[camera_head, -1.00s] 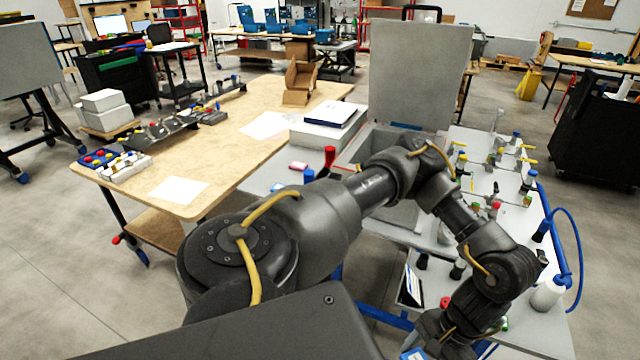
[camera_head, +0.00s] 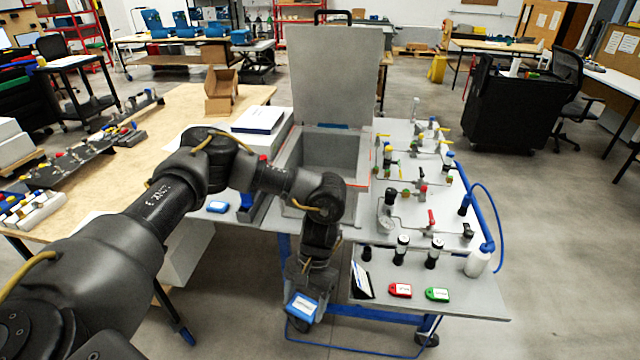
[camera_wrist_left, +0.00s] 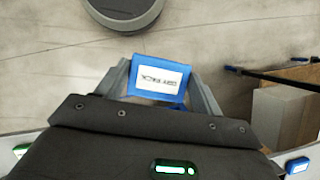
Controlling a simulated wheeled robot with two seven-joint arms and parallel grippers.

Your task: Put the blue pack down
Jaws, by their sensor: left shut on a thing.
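My left gripper (camera_head: 307,292) is shut on the blue pack (camera_head: 303,308), which has a white label. It holds the pack in front of the bench's front edge, left of the small lower shelf. In the left wrist view the blue pack (camera_wrist_left: 158,78) sits between the two grey fingers, with floor behind it. No surface is seen touching the pack. My right gripper is not in view.
The grey bench (camera_head: 360,232) carries an open grey case (camera_head: 340,150) and valves with tubing. The lower shelf (camera_head: 470,300) holds a red tag (camera_head: 400,290), a green tag (camera_head: 437,294) and a dark-framed tablet (camera_head: 361,280). Another blue pack (camera_head: 217,207) lies left of the case.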

